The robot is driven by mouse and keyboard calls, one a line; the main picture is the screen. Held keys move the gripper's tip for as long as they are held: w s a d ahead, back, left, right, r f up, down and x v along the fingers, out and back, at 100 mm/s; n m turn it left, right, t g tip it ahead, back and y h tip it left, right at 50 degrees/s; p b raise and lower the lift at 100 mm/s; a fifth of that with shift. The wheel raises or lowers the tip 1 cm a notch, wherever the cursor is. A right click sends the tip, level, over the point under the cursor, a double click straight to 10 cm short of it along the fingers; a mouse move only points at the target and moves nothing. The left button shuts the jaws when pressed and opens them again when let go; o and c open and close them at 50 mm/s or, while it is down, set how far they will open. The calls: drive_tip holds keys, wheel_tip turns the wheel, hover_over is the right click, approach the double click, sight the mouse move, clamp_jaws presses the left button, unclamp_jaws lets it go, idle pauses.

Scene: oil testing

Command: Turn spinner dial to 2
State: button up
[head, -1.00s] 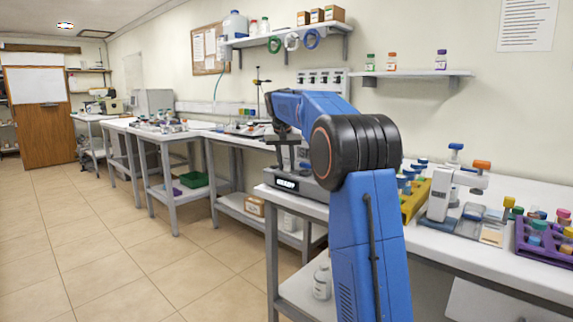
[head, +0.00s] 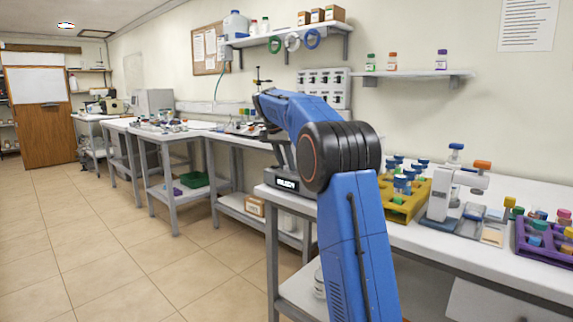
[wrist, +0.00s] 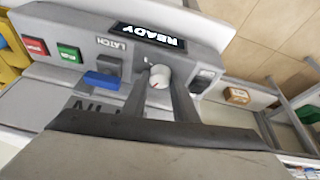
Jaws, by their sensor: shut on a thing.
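No numbers around the dial are legible. In the wrist view my gripper (wrist: 160,82) has one finger on each side of the dial and is shut on it. In the head view the machine's lit READY display (head: 286,184) shows below my arm; the dial is not visible there, and much of the machine is hidden behind my arm.
The panel carries a blue latch lever (wrist: 102,80), a green button (wrist: 69,52) and a red button (wrist: 35,46). In the head view a yellow vial rack (head: 408,207), a white microscope-like instrument (head: 441,195) and a purple rack (head: 541,250) stand to the right. The floor at left is clear.

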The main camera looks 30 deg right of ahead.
drive_tip(key=m+g, duration=0.1)
drive_tip(key=m, duration=0.2)
drive_tip(key=m+g, duration=0.1)
drive_tip(key=m, duration=0.2)
drive_tip(key=shift+w, duration=0.2)
drive_tip(key=shift+m+g, duration=0.3)
drive_tip(key=o, duration=1)
drive_tip(key=shift+o, duration=0.2)
